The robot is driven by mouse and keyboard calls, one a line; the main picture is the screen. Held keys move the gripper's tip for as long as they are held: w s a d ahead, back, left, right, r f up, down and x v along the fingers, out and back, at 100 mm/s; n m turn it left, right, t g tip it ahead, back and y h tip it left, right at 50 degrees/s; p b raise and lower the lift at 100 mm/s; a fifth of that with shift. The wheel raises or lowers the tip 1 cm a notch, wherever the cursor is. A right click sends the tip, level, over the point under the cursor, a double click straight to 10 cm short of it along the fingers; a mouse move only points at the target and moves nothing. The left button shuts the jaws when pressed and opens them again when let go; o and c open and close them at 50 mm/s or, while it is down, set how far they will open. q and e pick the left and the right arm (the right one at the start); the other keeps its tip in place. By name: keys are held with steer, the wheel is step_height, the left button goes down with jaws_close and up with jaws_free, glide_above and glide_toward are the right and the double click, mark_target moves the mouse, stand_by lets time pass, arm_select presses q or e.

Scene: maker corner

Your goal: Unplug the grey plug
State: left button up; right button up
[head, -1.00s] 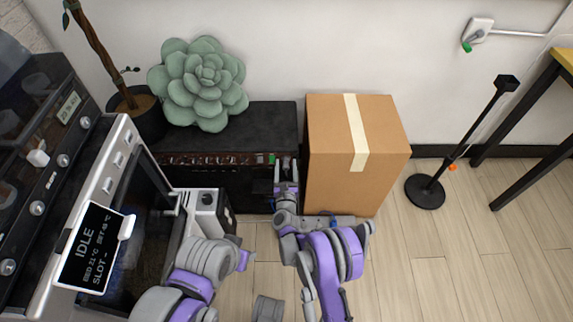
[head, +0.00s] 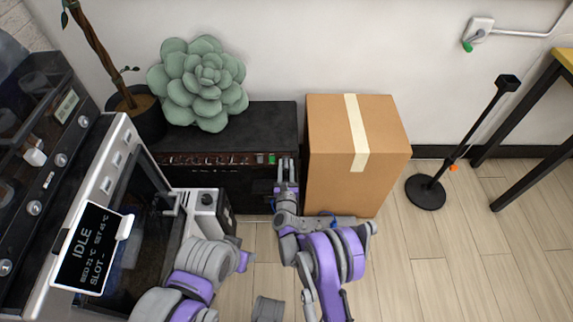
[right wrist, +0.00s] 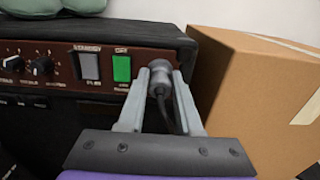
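The grey plug (right wrist: 160,81) sits in the front panel of a black amplifier-like box (head: 232,127), at the panel's right end beside a lit green switch (right wrist: 122,68). A dark cable runs down from the plug.
A cardboard box (head: 375,150) stands close to the right of the gripper. A green succulent (head: 203,82) is on the black box. A machine with an IDLE screen (head: 93,247) is at left.

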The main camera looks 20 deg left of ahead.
mark_target(286, 170)
jaws_close()
steer(key=shift+s, duration=0.1)
stand_by(1.1)
steer(key=shift+v, duration=2.95)
steer(key=shift+b, duration=0.3)
